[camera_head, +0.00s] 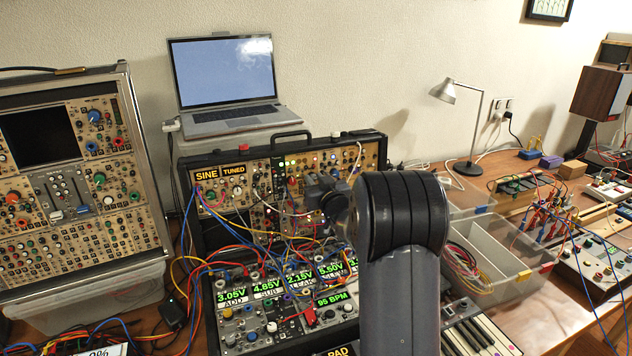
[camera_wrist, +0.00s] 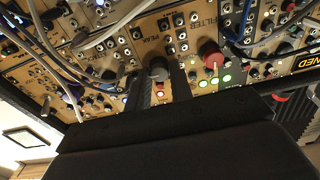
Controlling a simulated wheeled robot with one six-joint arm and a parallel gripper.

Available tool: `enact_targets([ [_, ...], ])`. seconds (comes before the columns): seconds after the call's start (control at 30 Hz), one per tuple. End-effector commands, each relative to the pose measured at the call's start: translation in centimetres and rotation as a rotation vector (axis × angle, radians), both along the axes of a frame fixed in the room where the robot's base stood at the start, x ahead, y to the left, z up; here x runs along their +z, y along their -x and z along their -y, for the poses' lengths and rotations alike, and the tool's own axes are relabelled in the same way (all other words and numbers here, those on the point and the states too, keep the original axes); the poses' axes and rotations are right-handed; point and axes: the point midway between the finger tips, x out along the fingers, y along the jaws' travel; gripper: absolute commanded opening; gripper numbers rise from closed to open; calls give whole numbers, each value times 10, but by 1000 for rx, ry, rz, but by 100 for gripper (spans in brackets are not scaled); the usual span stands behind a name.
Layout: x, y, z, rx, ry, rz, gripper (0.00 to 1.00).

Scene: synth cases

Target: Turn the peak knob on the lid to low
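The lid (camera_head: 383,150) of the black synth case stands upright behind its lower panel, full of knobs and patch cables. In the wrist view, a grey knob (camera_wrist: 159,70) sits just by the PEAK label (camera_wrist: 151,40) on the tan lid panel. My gripper (camera_wrist: 161,82) has one dark finger on each side of this grey knob. Whether the fingers touch it I cannot tell. In the head view my gripper (camera_head: 335,203) is at the lid's front, partly hidden by my arm. The knob's pointer and the low mark cannot be made out.
A larger red knob (camera_wrist: 211,55) with a white pointer stands right beside the fingers in the wrist view. Grey and blue cables (camera_wrist: 108,28) cross the panel nearby. A laptop (camera_head: 228,85) stands behind the lid. A clear divided bin (camera_head: 490,245) is at right.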

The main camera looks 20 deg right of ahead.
Motion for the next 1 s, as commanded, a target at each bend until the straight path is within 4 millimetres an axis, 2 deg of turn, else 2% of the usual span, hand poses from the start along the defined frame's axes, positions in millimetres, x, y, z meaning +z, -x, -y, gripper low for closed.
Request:
enact_targets([
  [0.03,0,0,0,0,0,0,17],
  [0.27,0,0,0,0,0,0,0],
  [0.67,-2,0,0,6,68,2,0],
  [1.0,-3,0,1,33,326,1,0],
])
